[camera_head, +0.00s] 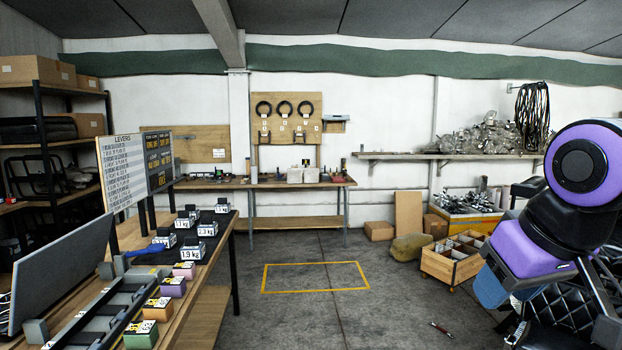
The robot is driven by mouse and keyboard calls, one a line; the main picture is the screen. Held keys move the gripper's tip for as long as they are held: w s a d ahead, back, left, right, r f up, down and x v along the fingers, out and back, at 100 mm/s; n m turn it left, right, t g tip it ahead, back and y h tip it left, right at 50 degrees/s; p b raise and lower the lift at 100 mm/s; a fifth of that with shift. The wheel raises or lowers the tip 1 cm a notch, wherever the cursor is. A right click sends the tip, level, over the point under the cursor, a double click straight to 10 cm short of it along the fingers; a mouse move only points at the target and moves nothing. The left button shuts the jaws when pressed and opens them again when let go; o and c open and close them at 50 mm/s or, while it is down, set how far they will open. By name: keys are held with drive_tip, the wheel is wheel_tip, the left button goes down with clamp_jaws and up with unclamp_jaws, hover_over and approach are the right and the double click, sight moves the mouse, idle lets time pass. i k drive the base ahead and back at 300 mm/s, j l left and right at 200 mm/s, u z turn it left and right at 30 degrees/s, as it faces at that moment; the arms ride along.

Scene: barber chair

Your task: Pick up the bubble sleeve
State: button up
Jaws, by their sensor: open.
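I cannot make out a bubble sleeve for certain in the head view. A crinkled, clear-silver heap (485,138) lies on the wall shelf at the back right, but I cannot tell what it is. My purple and black arm shows at the right edge, bent downward. I cannot make out my gripper's fingers; the lower end of the arm runs into dark clutter at the bottom right.
A workbench (222,262) at left carries weight blocks (198,250) and a levers board (122,172). Black quilted padding (570,318) sits low at right. A wooden divided crate (452,265) stands on the floor. The yellow-outlined floor area (315,277) is clear.

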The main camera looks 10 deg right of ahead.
sight(311, 174)
drive_tip(key=i+z, duration=0.35)
drive_tip(key=i, duration=6.9)
drive_tip(key=i+l, duration=0.1)
drive_tip(key=i, duration=0.5)
drive_tip(key=i+u, duration=0.15)
drive_tip(key=i, duration=0.5)
drive_tip(key=i+l, duration=0.2)
drive_tip(key=i, duration=0.4)
